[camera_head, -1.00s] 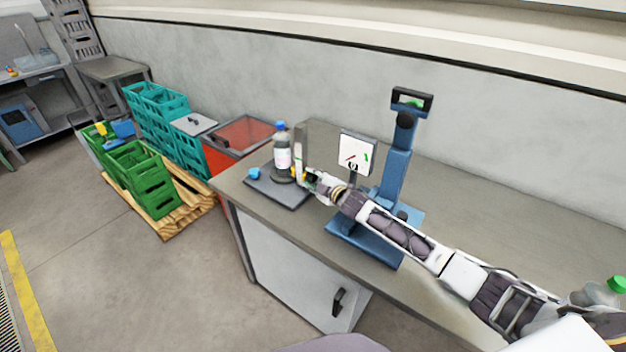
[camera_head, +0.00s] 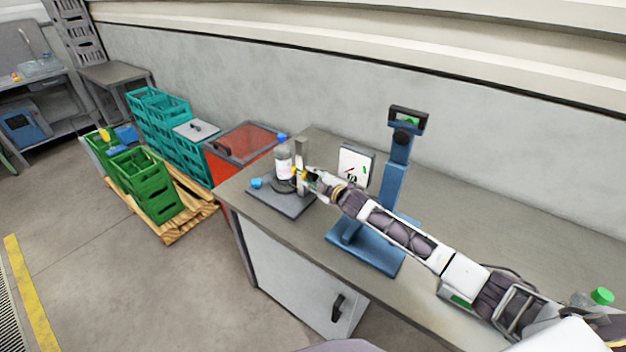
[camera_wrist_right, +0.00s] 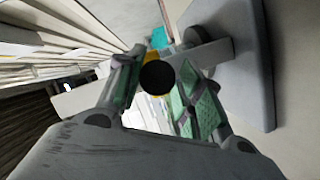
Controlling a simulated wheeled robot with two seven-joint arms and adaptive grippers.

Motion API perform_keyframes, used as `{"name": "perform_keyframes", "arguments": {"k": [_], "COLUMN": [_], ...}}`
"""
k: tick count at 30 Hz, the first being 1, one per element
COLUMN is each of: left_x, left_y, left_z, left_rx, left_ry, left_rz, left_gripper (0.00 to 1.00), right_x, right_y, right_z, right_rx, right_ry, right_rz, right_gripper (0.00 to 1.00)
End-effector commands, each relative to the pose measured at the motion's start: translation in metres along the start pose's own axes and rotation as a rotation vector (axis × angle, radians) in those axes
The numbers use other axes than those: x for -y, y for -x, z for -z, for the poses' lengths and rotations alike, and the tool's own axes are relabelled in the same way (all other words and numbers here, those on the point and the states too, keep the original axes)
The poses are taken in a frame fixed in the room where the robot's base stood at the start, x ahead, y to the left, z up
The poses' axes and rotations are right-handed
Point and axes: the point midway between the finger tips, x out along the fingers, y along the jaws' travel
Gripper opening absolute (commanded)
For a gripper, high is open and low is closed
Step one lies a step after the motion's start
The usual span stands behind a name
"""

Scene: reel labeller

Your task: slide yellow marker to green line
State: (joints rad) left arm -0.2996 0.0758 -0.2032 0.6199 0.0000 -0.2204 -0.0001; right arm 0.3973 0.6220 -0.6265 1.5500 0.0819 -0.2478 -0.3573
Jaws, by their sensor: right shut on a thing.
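The yellow marker (camera_head: 298,173) sits on the upright grey post (camera_head: 301,152) of a small stand with a dark base plate (camera_head: 279,201). My right gripper (camera_head: 306,174) is shut on the marker, coming at the post from the right. In the right wrist view, a round black knob (camera_wrist_right: 157,77) with yellow behind it lies between the green-padded fingers. The base plate also shows there (camera_wrist_right: 250,65). I cannot make out a green line on the post; the gripper hides part of it. My left gripper is not in view.
A white dial (camera_head: 355,165) and a blue column stand (camera_head: 393,190) are close to my right arm. A small blue object (camera_head: 256,183) lies on the plate's left. The rear right bench (camera_head: 500,230) is clear.

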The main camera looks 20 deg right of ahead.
Motion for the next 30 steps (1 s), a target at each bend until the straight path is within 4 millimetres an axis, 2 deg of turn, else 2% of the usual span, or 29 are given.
{"name": "perform_keyframes", "arguments": {"k": [1, 9, 21, 22, 25, 30], "left_x": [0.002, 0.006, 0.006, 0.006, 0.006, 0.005], "left_y": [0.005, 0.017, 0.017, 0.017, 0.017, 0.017], "left_z": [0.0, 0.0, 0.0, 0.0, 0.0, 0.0], "left_rx": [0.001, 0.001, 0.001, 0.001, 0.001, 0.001], "left_ry": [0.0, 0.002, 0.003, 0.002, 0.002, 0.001], "left_rz": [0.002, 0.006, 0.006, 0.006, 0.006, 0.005], "left_gripper": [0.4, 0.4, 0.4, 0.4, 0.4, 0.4], "right_x": [-0.009, -0.021, -0.021, -0.021, -0.02, -0.019], "right_y": [0.001, 0.004, 0.004, 0.004, 0.004, 0.004], "right_z": [0.001, 0.007, 0.007, 0.007, 0.008, 0.009], "right_rx": [0.004, 0.004, 0.005, 0.005, 0.005, 0.003], "right_ry": [-0.001, -0.001, -0.001, -0.001, -0.001, -0.001], "right_rz": [-0.005, -0.006, -0.005, -0.005, -0.004, -0.002], "right_gripper": [0.0, 0.0, 0.0, 0.38, 0.51, 0.51]}}
